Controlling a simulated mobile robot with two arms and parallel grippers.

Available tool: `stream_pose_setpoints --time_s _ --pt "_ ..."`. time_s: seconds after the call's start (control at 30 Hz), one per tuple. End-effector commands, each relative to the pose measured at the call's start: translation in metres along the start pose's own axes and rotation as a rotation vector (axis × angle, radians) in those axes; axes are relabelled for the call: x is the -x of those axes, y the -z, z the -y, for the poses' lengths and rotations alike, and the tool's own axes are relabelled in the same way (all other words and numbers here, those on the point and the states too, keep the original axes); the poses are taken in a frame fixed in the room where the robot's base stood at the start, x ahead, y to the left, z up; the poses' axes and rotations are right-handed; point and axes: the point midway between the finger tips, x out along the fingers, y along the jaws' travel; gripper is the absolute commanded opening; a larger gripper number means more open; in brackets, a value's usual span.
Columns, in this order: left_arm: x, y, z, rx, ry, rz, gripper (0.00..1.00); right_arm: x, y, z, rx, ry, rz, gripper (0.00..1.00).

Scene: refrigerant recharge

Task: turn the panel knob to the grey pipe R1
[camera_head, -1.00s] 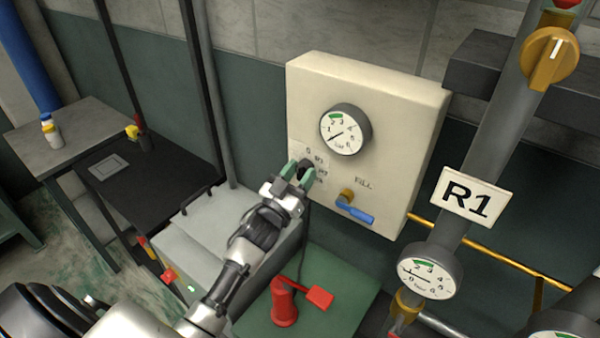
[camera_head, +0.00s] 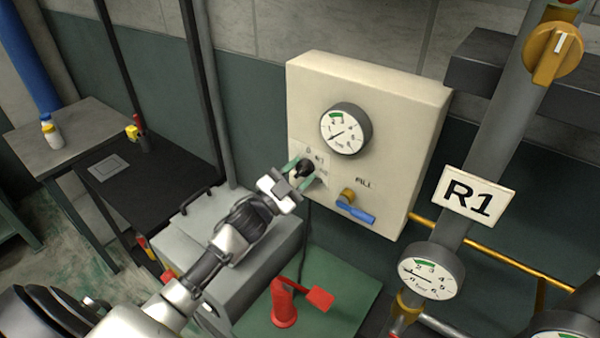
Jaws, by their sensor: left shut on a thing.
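The cream panel (camera_head: 400,120) on the wall carries a round gauge (camera_head: 346,130), a small dark knob (camera_head: 305,168) and a blue-handled FILL valve (camera_head: 356,213). Letters, partly hidden, stand around the knob. My left gripper (camera_head: 298,174) is at the panel with its green-tipped fingers shut on the knob. The knob's exact pointing is too small to tell. The grey pipe R1 (camera_head: 496,120) runs at the right, with a white R1 sign (camera_head: 473,193), a gauge (camera_head: 431,271) and a yellow valve handle (camera_head: 553,52). My right gripper is not in view.
A red valve-like fitting (camera_head: 285,303) stands on a green surface (camera_head: 350,285) below the panel. A grey box (camera_head: 190,245) lies under my left arm. A dark table (camera_head: 150,180) and a grey table (camera_head: 60,145) with small bottles (camera_head: 51,133) are at the left.

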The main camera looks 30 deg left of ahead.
Motion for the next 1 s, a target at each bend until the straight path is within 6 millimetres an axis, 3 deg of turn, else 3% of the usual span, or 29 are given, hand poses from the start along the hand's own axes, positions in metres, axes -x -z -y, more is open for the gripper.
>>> stream_pose_setpoints --time_s 0.4,0.97,1.0 --pt "-0.0001 0.0001 0.0004 -0.189 -0.079 0.0 0.17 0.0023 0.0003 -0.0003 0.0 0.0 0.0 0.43" --pt "0.0 -0.0001 0.0 -0.216 -0.091 0.001 0.17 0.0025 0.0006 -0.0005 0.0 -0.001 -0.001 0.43" --pt "0.0001 -0.0001 0.0 -0.216 -0.091 0.001 0.46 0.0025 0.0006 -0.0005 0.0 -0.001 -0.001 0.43"
